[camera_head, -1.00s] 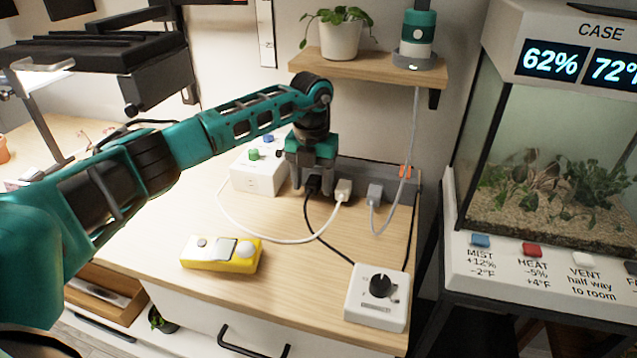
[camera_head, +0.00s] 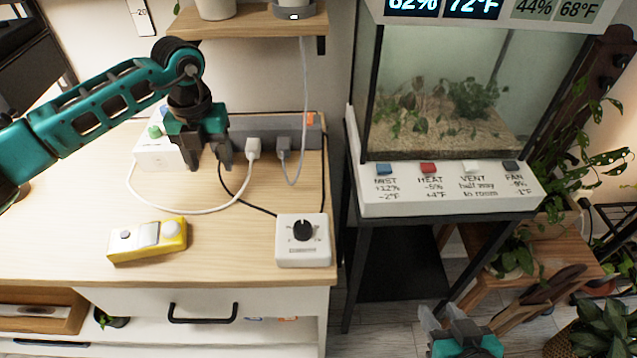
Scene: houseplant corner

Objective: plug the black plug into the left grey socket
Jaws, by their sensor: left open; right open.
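The grey socket strip (camera_head: 307,140) lies at the back of the wooden table, with an orange switch at its right end. A white plug (camera_head: 253,147) and a grey plug (camera_head: 283,147) sit in it. My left gripper (camera_head: 208,156) points down at the strip's left end and is open. The black plug is hidden behind the gripper, and I cannot tell whether it is seated; its black cord (camera_head: 238,200) comes out below the right-hand finger and runs to the dial box. The left grey socket is also hidden. My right gripper (camera_head: 442,314) is open and empty at the bottom, right of the table.
A white dial box (camera_head: 303,252) and a yellow switch box (camera_head: 147,241) stand on the table front. A white box (camera_head: 157,154) with coloured buttons stands left of my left gripper. A shelf (camera_head: 245,22) hangs above the strip. A glass case (camera_head: 440,125) stands right.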

